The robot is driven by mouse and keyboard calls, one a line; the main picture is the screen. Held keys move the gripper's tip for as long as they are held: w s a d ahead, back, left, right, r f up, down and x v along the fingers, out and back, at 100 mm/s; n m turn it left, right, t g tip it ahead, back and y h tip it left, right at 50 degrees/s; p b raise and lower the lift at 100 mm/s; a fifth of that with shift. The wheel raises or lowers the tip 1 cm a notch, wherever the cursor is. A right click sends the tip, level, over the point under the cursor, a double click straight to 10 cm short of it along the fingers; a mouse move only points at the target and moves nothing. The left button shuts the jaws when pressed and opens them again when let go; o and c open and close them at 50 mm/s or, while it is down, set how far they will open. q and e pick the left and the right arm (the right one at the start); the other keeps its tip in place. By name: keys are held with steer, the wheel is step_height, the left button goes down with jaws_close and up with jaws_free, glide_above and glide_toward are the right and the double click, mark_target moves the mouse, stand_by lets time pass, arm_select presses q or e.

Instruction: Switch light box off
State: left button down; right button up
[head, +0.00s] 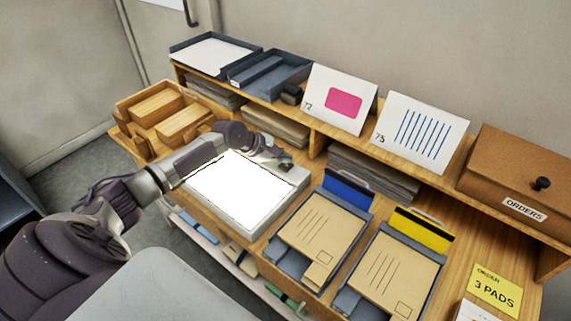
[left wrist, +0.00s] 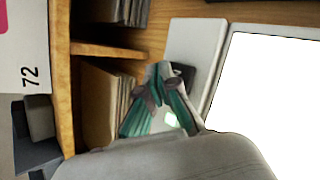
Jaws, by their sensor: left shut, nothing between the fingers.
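The light box (head: 238,190) lies on the wooden desk, and its panel glows bright white; it also shows in the left wrist view (left wrist: 272,92). My left gripper (head: 286,166) is over the box's back right part, beside the lit panel. In the left wrist view the gripper (left wrist: 165,70) is shut and empty, its fingertips together. The tips are in front of a dark switch plate (left wrist: 186,76) on the grey rim, which they partly hide. I cannot tell whether the tips touch the switch. My right gripper is out of view.
Two trays with envelopes (head: 325,235) stand right of the light box. A wooden organizer (head: 165,108) is at left.

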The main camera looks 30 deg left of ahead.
mark_target(284, 166)
arm_select(q)
steer(key=shift+f, duration=0.1)
stand_by(0.3)
steer(key=shift+f, duration=0.35)
steer(key=shift+f, duration=0.25)
stand_by(0.5)
steer(key=shift+p, duration=0.3)
steer(key=shift+r+p, duration=0.7)
steer(key=shift+p, duration=0.25)
step_height(284, 166, up, 6)
steer(key=p, duration=0.7)
steer(key=shift+p, duration=0.35)
